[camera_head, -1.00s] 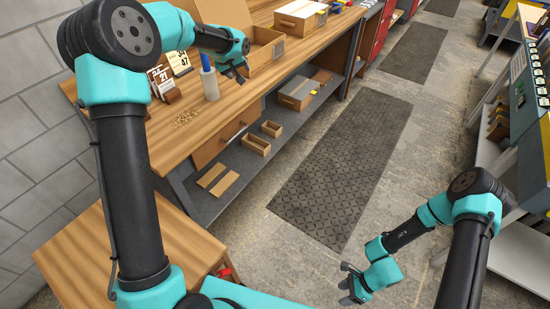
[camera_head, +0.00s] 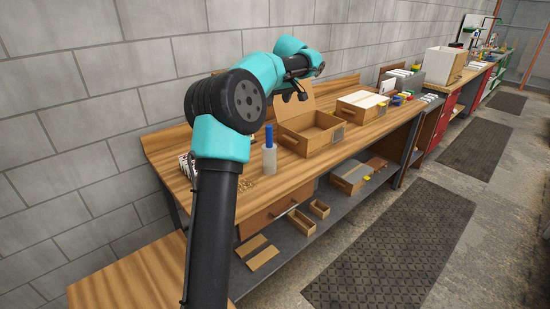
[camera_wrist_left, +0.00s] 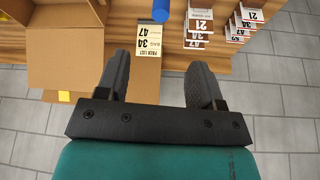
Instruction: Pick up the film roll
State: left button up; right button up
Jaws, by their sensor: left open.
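The film roll (camera_head: 269,158), a pale cylinder with a blue core standing out of its top, is upright on the wooden workbench (camera_head: 185,160) in the head view. A blue end, likely its core (camera_wrist_left: 161,12), shows at the top edge of the left wrist view. My left gripper (camera_head: 295,92) is open and empty, above the bench near the open cardboard box, beyond and to the right of the roll. In the left wrist view its fingers (camera_wrist_left: 159,62) are spread, with a printed pack list card (camera_wrist_left: 152,38) between them in the picture. My right gripper is out of view.
An open cardboard box (camera_head: 299,146) and a carton (camera_head: 362,105) stand right of the roll. A block wall (camera_head: 110,60) runs behind.

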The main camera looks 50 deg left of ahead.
aim_at(270, 126)
pick_arm(q)
jog(key=x, duration=1.2)
jog(key=shift+w+a, duration=0.1)
jog(key=shift+x, duration=2.7)
jog(key=shift+a+r, duration=0.1)
jog(key=shift+a, duration=0.1)
grip_shut()
